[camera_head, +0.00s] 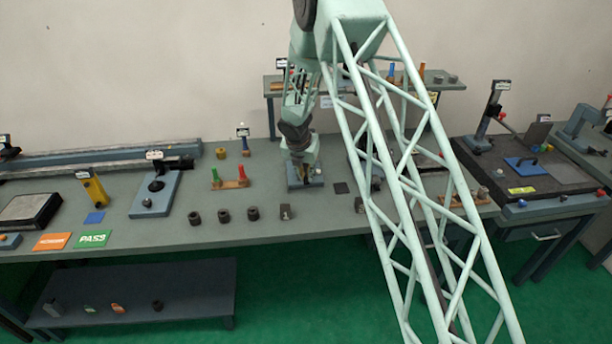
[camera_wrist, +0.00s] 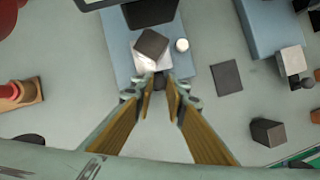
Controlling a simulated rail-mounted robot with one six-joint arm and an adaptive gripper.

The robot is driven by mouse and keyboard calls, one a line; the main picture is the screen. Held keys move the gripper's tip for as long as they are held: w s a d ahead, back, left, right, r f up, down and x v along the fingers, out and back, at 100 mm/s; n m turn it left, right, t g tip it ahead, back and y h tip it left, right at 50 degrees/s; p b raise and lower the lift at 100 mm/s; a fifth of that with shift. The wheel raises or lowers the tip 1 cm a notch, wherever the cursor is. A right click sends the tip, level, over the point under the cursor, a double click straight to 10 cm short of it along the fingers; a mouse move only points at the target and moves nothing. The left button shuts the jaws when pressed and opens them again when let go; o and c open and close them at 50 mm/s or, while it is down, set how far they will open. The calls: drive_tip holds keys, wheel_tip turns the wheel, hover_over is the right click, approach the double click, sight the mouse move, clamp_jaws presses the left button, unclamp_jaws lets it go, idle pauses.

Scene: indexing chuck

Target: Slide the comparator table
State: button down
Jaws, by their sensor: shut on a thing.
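My gripper (camera_wrist: 160,88) points down at a blue instrument base (camera_wrist: 122,60) in the wrist view. Its two fingers are closed around a small dark knob (camera_wrist: 160,80) at the near edge of a bright metal slide table (camera_wrist: 146,62), which I take for the comparator table. A dark square block (camera_wrist: 151,43) sits on this table, turned at an angle. A white round button (camera_wrist: 182,44) is on the base to the right. In the head view my gripper (camera_head: 304,178) is low over the blue base (camera_head: 294,187); the knob is hidden there.
A second blue instrument (camera_wrist: 262,27) stands to the right. A flat dark square (camera_wrist: 227,77) and a dark block (camera_wrist: 268,131) lie on the bench nearby. A wooden stand with coloured handles (camera_head: 230,184) is to the left. Several dark blocks (camera_head: 224,215) line the front.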

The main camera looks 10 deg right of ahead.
drive_tip(key=shift+w, duration=0.15)
drive_tip(key=shift+w+r+p, duration=0.1)
drive_tip(key=shift+w+p, duration=0.45)
drive_tip(key=shift+p, duration=0.5)
drive_tip(key=shift+w, duration=0.1)
drive_tip(key=c, duration=2.6)
unclamp_jaws()
drive_tip(key=shift+o, duration=0.2)
drive_tip(key=v, duration=1.2)
